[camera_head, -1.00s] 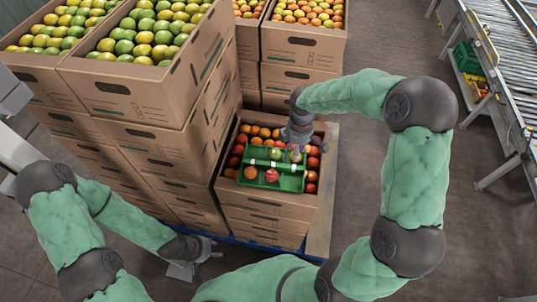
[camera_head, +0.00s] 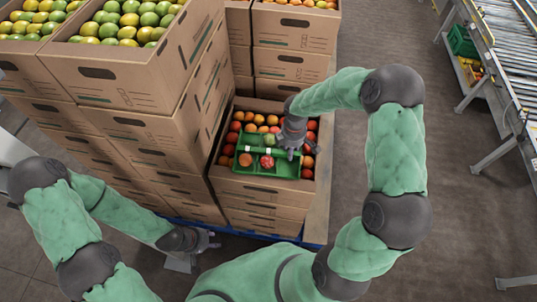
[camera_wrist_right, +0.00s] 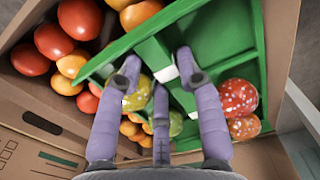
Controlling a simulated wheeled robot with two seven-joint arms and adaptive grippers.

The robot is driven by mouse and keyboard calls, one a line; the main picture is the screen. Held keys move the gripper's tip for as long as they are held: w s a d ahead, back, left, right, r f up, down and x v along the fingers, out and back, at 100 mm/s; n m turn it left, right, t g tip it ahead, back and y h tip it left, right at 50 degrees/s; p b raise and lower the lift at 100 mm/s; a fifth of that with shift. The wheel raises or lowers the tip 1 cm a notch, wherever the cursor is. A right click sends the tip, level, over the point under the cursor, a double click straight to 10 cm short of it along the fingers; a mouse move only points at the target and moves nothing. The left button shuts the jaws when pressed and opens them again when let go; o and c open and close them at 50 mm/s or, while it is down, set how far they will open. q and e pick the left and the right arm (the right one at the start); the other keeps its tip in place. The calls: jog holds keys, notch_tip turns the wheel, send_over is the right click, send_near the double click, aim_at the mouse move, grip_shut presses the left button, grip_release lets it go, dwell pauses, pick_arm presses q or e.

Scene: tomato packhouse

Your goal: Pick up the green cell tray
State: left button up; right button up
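The green cell tray (camera_head: 262,172) lies on top of fruit in an open cardboard box. It holds red and greenish tomatoes and has white marks on its middle bar. In the right wrist view the tray (camera_wrist_right: 225,40) fills the upper right and looks slanted. My right gripper (camera_head: 291,150) is at the tray's right part, its purple fingers (camera_wrist_right: 158,80) spread over the tray and its bar. It looks open; contact is unclear. My left gripper (camera_head: 211,239) is low in front of the box stack, away from the tray, with its fingers apart.
The box (camera_head: 262,190) tops a short stack on a blue pallet (camera_head: 240,239). Taller stacks of cardboard boxes (camera_head: 150,130) stand close on the left and behind. A roller conveyor (camera_head: 505,60) runs at the right. The floor between is clear.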

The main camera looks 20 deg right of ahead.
jog(key=shift+f, duration=0.15)
jog(key=shift+c, duration=0.3)
grip_shut()
jog(key=shift+r, duration=0.2)
